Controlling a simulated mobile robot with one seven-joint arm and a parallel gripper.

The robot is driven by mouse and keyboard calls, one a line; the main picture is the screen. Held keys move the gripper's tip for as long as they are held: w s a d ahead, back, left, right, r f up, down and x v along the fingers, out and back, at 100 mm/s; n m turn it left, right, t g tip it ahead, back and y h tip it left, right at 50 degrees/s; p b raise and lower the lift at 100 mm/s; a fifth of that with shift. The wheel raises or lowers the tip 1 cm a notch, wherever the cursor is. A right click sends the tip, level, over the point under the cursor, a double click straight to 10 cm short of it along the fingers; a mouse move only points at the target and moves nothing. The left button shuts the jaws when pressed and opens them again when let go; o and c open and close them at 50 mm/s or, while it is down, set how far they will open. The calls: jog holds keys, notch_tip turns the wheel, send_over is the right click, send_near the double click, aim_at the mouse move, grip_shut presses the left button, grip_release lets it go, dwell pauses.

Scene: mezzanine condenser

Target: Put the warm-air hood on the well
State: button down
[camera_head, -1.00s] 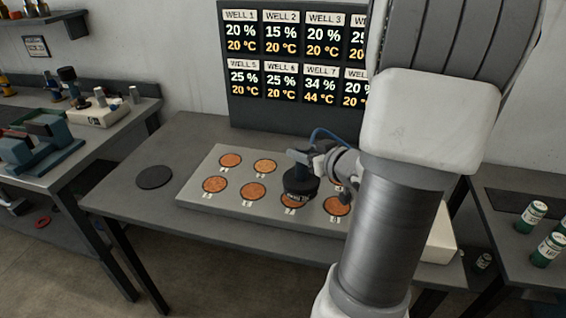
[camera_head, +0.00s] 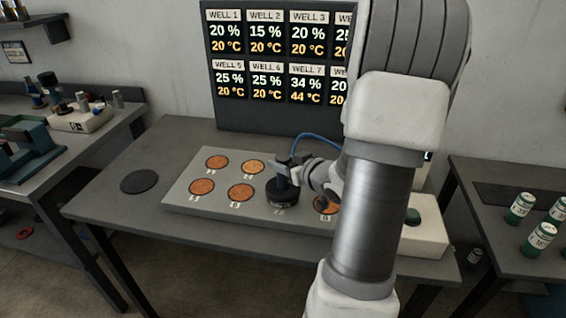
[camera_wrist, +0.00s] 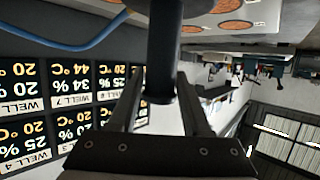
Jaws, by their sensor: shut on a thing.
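The warm-air hood (camera_head: 283,193) is a black round cap with an upright stem. In the head view it covers the third well of the front row, over the label 7. It looks down on the plate, but I cannot tell whether its rim touches. My gripper (camera_head: 287,166) is shut on its stem, which shows as a dark rod between the fingers (camera_wrist: 160,85) in the wrist view. The copper disc beneath the hood is hidden. Other copper wells (camera_head: 240,193) on the grey plate (camera_head: 185,207) are uncovered. The display reads Well 7 at 34 % and 44 °C.
A dark round pad (camera_head: 139,181) lies left of the plate. A blue hose (camera_head: 318,136) arches behind my gripper. White-and-green canisters (camera_head: 541,239) stand on the right table.

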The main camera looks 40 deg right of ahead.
jog(key=shift+c, duration=1.8)
grip_release()
jog(key=shift+f, duration=0.1)
jog(key=shift+r+p, duration=0.3)
jog(key=d+v, duration=0.1)
jog(key=v, duration=1.1)
jog(key=shift+a+p, duration=0.4)
jog(key=shift+a, duration=0.05)
jog(key=shift+w+f, duration=0.1)
